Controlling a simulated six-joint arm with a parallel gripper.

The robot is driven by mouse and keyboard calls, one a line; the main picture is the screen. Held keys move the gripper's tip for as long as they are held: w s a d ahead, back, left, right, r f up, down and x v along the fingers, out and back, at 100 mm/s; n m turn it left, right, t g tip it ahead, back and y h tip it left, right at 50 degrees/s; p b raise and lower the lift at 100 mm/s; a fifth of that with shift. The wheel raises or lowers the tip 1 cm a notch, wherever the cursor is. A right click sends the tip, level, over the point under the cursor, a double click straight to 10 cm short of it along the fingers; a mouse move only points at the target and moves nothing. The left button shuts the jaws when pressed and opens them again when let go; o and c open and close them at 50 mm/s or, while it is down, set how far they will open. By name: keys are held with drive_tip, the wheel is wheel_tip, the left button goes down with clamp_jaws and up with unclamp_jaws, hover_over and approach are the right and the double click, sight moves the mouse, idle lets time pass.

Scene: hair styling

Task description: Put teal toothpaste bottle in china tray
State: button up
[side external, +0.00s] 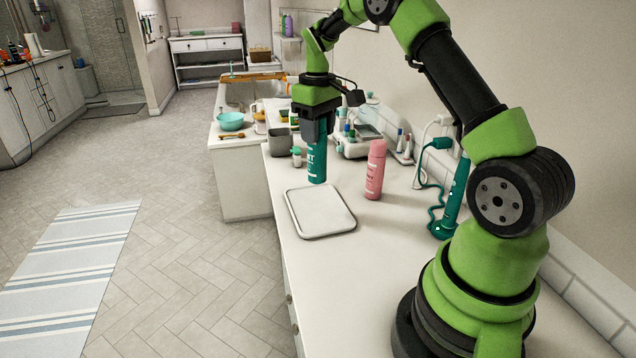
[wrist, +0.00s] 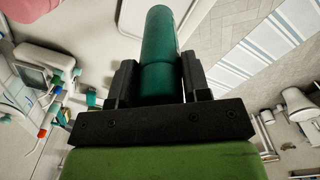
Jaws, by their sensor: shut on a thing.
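My gripper (side external: 315,135) is shut on the teal toothpaste bottle (side external: 317,165) and holds it upright, just behind the china tray as seen in the side view. The bottle's top is hidden between the fingers. In the wrist view the bottle (wrist: 160,50) sits between both dark fingers of my gripper (wrist: 160,85). The china tray (side external: 321,233) is a pale, shallow, rounded rectangle lying empty on the white counter. I cannot tell whether the bottle's base touches the counter.
A pink bottle (side external: 375,170) stands right of the tray. A teal corded device (side external: 452,200) stands farther right. A grey cup (side external: 280,142), a small white-and-green bottle (side external: 297,157) and a white appliance (side external: 357,142) stand behind. Counter in front of the tray is clear.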

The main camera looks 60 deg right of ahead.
sight(318, 160)
wheel_tip(318, 160, down, 7)
drive_tip(key=shift+f, duration=0.15)
idle(0.4)
drive_tip(key=shift+f, duration=0.15)
drive_tip(key=o, duration=1.2)
drive_tip(key=shift+o, duration=0.2)
